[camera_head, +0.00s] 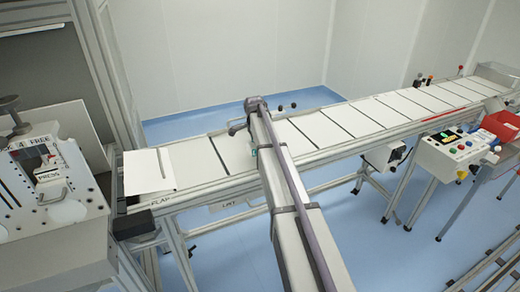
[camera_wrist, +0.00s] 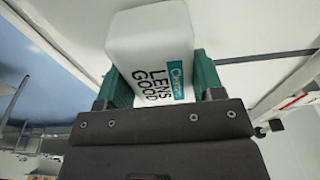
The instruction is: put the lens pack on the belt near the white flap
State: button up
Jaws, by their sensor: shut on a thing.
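The lens pack (camera_wrist: 150,45) is a white box with a teal label and the words "LENS GOOD". In the wrist view my gripper (camera_wrist: 160,80) is shut on it, with a teal finger on each side. In the head view my gripper (camera_head: 254,150) is mostly hidden behind my arm, over the belt, and the pack cannot be made out. The belt (camera_head: 200,155) is pale with dark cross bars. The white flap (camera_head: 145,172) lies at the belt's left end, left of my gripper, above a "FLAP" label. I cannot tell whether the pack touches the belt.
A machine with a "PRESS" label (camera_head: 50,175) stands at the far left. A control box (camera_head: 455,150) with buttons and a red bin (camera_head: 502,126) are at the right. The belt between my arm and the flap looks clear.

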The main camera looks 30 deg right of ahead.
jog(key=shift+f, duration=0.1)
jog(key=o, duration=1.1)
notch_tip(320, 180, up, 12)
jog(key=a+r+p, duration=0.1)
jog(key=p, duration=1.1)
jog(key=s+a+n, duration=0.6)
jog(key=s+a, duration=0.1)
jog(key=s, duration=0.4)
jog(key=s+a+n+y, duration=0.1)
jog(key=s+a+n, duration=0.5)
jog(key=s, duration=0.5)
jog(key=s+a+f+n, duration=0.1)
jog(key=s+a+n, duration=0.5)
jog(key=s+a, duration=0.2)
jog(key=shift+s+a, duration=0.15)
jog(key=shift+s, duration=0.55)
jog(key=shift+s+a, duration=0.1)
jog(key=shift+s, duration=0.6)
jog(key=shift+r, duration=0.1)
